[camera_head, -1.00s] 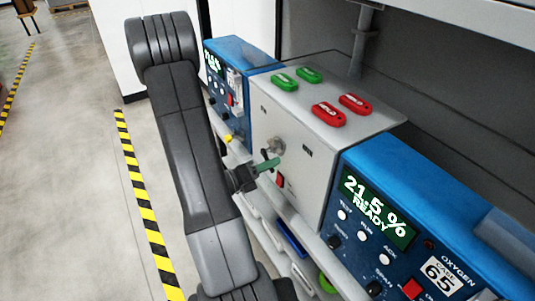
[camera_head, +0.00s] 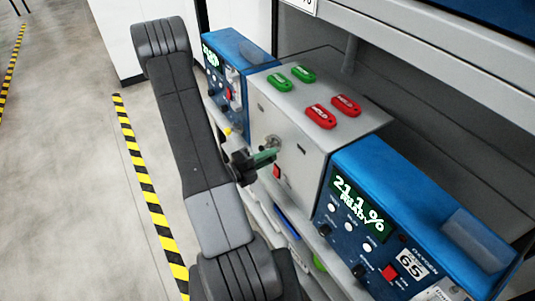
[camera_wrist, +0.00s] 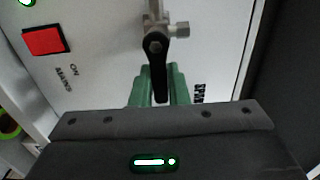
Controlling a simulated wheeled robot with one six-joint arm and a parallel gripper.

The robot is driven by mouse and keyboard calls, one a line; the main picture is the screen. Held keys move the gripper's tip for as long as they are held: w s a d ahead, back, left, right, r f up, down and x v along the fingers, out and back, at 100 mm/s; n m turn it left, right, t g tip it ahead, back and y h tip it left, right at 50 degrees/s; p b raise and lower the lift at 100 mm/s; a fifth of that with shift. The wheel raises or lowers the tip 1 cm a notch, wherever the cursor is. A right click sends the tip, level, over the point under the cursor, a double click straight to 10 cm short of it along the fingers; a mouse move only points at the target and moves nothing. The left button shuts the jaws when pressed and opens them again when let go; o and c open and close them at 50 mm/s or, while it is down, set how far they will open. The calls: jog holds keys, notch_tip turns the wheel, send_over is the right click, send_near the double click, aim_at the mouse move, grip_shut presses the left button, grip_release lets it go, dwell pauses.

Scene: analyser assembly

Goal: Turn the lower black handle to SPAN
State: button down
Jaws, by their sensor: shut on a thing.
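The black handle (camera_wrist: 157,68) hangs from a metal valve fitting (camera_wrist: 168,30) on the grey panel in the wrist view. It points toward my gripper (camera_wrist: 158,95), whose green fingers are shut on it, one on each side. The printed word SPAN (camera_wrist: 199,93) is on the panel to the right of the fingers, partly cut off by my gripper. In the head view my gripper (camera_head: 263,157) is at the front of the grey box (camera_head: 292,150), just below the fitting (camera_head: 272,142). The handle is hard to make out there.
A red switch (camera_wrist: 47,41) sits left of the handle. Green tags (camera_head: 303,73) and red tags (camera_head: 346,105) lie on the box top. Blue analysers stand on both sides, the nearer (camera_head: 420,205) at right. Open floor (camera_head: 60,180) lies left of my arm.

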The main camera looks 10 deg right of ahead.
dwell(0.4)
jog(key=c, duration=1.4)
grip_release()
jog(key=shift+a, duration=0.1)
jog(key=b+v, duration=0.2)
jog(key=v, duration=1.1)
jog(key=shift+a, duration=0.35)
jog(key=shift+s, duration=0.1)
